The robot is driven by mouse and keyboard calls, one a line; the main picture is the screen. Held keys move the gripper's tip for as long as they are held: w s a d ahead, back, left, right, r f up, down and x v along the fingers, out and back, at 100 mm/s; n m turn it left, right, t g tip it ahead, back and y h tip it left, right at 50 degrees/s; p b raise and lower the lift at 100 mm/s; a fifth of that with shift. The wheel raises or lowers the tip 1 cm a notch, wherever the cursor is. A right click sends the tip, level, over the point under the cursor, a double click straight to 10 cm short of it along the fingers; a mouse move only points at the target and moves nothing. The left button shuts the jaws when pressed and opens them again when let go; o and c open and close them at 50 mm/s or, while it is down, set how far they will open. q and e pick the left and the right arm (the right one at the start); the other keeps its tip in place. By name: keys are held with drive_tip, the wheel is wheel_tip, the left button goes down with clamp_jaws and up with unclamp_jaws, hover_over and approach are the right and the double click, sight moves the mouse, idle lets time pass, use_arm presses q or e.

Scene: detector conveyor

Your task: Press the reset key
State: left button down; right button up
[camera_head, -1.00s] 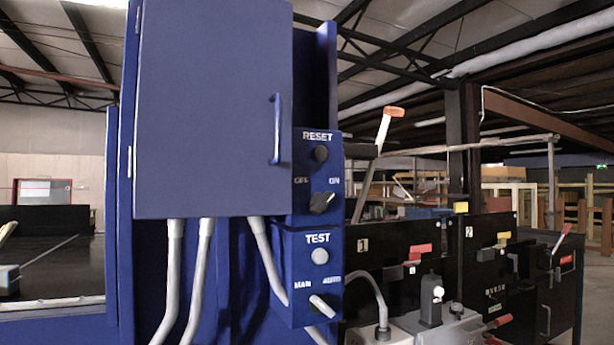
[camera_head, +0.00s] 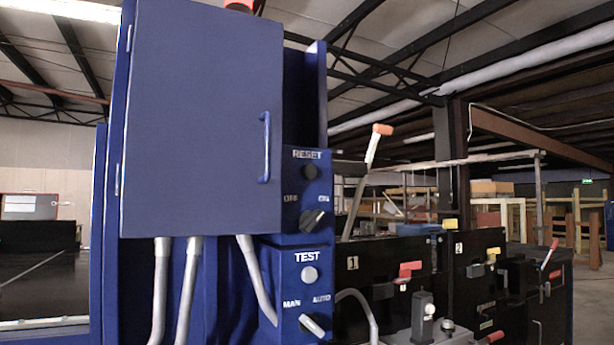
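The reset key (camera_head: 310,172) is a dark round button under the white word RESET on the upper blue control box (camera_head: 291,190). Below it is a dark rotary switch (camera_head: 312,220) marked with an OFF and an ON side. The lower box (camera_head: 290,275) is labelled TEST and carries a pale round button (camera_head: 309,274) and a white-handled MAN/AUTO switch (camera_head: 312,325). Neither of my grippers shows in the head view, and nothing covers the reset key.
A large blue cabinet (camera_head: 198,115) with a vertical door handle (camera_head: 265,147) stands left of the controls. Grey conduits (camera_head: 160,290) run down below it. Black machines (camera_head: 400,270) with levers stand to the right. A dark conveyor surface (camera_head: 40,285) lies at the left.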

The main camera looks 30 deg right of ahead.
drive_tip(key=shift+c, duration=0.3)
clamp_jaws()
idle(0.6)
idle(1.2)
